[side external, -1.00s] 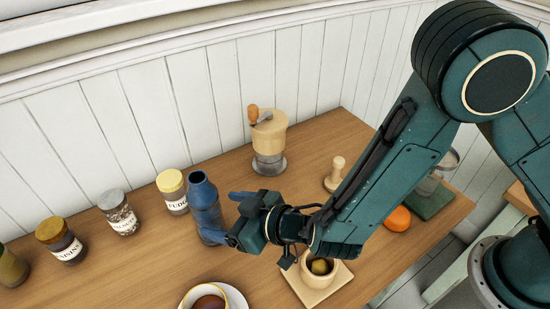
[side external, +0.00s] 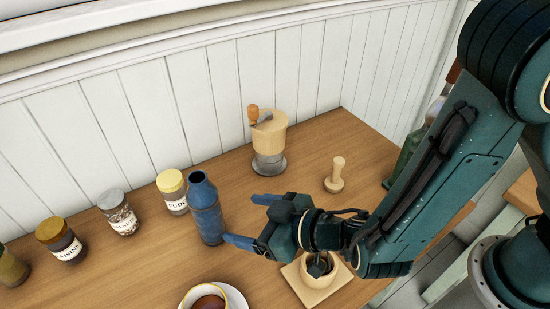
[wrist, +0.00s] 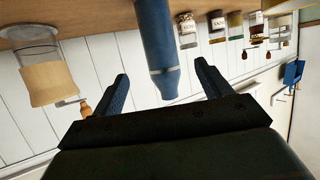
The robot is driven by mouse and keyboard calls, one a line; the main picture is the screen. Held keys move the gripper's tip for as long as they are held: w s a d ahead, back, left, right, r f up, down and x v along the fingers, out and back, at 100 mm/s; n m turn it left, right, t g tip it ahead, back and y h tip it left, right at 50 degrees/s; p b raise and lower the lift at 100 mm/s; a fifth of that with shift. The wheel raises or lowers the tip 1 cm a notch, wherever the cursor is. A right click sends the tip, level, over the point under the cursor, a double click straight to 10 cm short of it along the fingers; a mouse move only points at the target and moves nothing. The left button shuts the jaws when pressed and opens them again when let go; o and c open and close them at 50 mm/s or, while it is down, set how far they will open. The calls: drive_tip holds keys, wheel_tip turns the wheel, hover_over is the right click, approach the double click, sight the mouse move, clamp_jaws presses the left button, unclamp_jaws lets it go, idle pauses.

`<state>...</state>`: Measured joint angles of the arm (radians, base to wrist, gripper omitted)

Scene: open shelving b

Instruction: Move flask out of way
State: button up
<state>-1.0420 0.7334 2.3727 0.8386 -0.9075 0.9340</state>
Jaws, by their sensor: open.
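The flask (side external: 207,211) is a tall blue bottle with an open dark mouth. It stands upright on the wooden shelf, just right of the yellow-lidded jar. My gripper (side external: 247,220) is open, with its two blue fingers pointing left toward the flask and a gap between them and it. In the wrist view the flask (wrist: 158,48) appears upside down, between and beyond the open fingers of my gripper (wrist: 160,85). Nothing is held.
A yellow-lidded jar (side external: 172,192) stands close behind the flask, with several more jars to the left. A grinder (side external: 269,140) and a wooden tamper (side external: 335,175) stand behind. A cup (side external: 213,299) sits in front. A wooden-board cup (side external: 318,280) is below my wrist.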

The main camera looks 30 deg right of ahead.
drive_tip(key=w+d+r+m+h, duration=0.1)
drive_tip(key=d+r+m+h, duration=0.1)
drive_tip(key=d+r, duration=0.35)
drive_tip(key=w+d+r+m+g+h, duration=0.1)
drive_tip(key=d+r+m+h, duration=0.15)
drive_tip(key=d, duration=0.65)
drive_tip(key=w+d+r+m+h, duration=0.2)
drive_tip(key=d+r+h, duration=0.15)
drive_tip(key=d, duration=0.35)
drive_tip(key=s+d+r+g, duration=0.2)
drive_tip(key=s+d+r, duration=0.2)
drive_tip(key=s, duration=0.7)
drive_tip(key=s+d+r+g+y, duration=0.1)
drive_tip(key=s+d+r+g, duration=0.2)
drive_tip(key=s+d, duration=0.5)
drive_tip(key=s+r, duration=0.1)
drive_tip(key=s, duration=0.1)
drive_tip(key=shift+s+r, duration=0.2)
drive_tip(key=shift+s, duration=0.15)
drive_tip(key=shift+n, duration=0.25)
drive_tip(key=shift+c, duration=0.3)
